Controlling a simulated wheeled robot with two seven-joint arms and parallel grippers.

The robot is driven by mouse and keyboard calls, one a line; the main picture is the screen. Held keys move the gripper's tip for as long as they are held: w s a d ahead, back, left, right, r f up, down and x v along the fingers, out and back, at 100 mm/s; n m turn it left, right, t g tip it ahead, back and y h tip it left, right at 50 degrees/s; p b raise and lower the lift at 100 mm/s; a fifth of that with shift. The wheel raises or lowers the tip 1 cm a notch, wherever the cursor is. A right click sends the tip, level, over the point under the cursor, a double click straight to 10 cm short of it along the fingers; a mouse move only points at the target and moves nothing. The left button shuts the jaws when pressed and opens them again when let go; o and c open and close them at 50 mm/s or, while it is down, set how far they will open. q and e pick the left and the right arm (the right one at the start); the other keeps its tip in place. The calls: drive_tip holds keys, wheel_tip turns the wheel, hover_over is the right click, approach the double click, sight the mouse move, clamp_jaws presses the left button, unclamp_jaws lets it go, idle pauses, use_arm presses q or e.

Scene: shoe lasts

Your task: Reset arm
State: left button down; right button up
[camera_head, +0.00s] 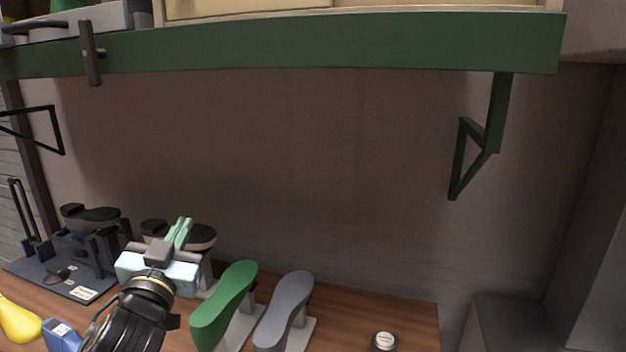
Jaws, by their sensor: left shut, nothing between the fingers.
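My left gripper (181,233) shows at the lower left of the head view. Its light body and green fingers point up and away, and the fingers are shut with nothing between them. It is in front of a dark-topped shoe last (203,237), which it partly hides. A green shoe last (224,305) on a light stand is just right of the gripper, and a grey shoe last (285,312) on a similar stand is further right. My right gripper is not in view.
A dark fixture (62,277) stands at the left of the wooden table (345,312). A yellow object (17,321) and a blue object (61,336) lie at the front left. A small round item (384,341) is at the right. A green shelf (330,43) spans above; the wall space below it is clear.

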use_arm(q)
drive_tip(key=s+a+f+n+g+y, duration=0.1)
drive_tip(key=s+f+g, duration=0.2)
drive_tip(key=f, duration=0.4)
drive_tip(key=s+f+n+g+y, duration=0.1)
drive_tip(key=s+f+g, duration=0.15)
drive_tip(key=f, duration=0.35)
drive_tip(key=s+d+f+m+g+h, duration=0.1)
drive_tip(key=s+f+g, duration=0.5)
drive_tip(key=s+f, duration=0.6)
drive_tip(key=s+f+g+h, duration=0.1)
drive_tip(key=s+f+g, duration=0.6)
drive_tip(key=s, duration=0.9)
drive_tip(key=s+f+b+x, duration=0.1)
drive_tip(key=s+x, duration=0.2)
drive_tip(key=x, duration=1)
drive_tip(key=s+a+b+x, duration=0.1)
drive_tip(key=s+b+x, duration=0.15)
drive_tip(key=x, duration=1.05)
drive_tip(key=s+a+f+g+b, duration=0.1)
drive_tip(key=s+a+f, duration=0.1)
drive_tip(key=s+f, duration=1.5)
wheel_tip(320, 180, down, 2)
drive_tip(key=shift+a+m+b, duration=0.3)
drive_tip(key=shift+a+b, duration=0.05)
drive_tip(key=shift+b, duration=0.05)
drive_tip(key=shift+g, duration=0.25)
